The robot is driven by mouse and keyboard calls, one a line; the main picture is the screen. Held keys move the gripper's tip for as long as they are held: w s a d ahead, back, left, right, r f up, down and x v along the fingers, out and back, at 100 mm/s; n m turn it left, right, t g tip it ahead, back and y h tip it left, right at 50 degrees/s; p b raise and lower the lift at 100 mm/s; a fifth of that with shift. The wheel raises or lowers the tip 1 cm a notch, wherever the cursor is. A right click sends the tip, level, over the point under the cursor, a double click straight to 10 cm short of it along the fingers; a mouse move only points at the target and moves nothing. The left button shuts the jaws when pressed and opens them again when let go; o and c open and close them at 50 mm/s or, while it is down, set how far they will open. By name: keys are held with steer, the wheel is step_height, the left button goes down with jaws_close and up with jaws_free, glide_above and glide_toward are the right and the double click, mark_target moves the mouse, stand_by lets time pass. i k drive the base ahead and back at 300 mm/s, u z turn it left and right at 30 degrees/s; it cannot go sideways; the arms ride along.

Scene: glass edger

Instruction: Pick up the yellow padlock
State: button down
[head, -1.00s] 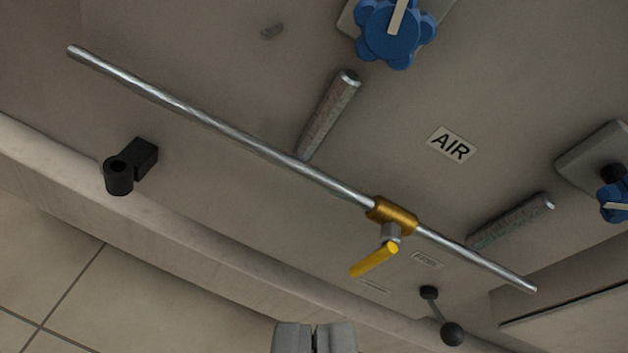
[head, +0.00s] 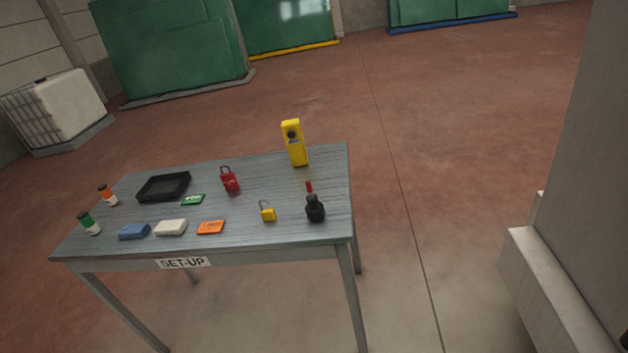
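The yellow padlock (head: 268,214) is small, with a dark shackle on top. It stands near the front edge of the grey table (head: 110,245), right of the middle. A red padlock (head: 230,182) stands behind it and to the left. My gripper does not show in the view.
A black tray (head: 163,187) sits back left. The red floor (head: 420,140) around is open; a grey machine (head: 590,200) stands right.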

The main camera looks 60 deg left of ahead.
mark_target(267, 214)
steer(key=u, duration=1.45)
steer(key=k, duration=0.5)
steer(key=u, duration=0.4)
steer(key=i, duration=0.5)
steer(key=z, duration=0.05)
steer(key=k, duration=0.6)
steer(key=z, duration=0.2)
steer(key=i, duration=1.05)
steer(key=u, duration=0.25)
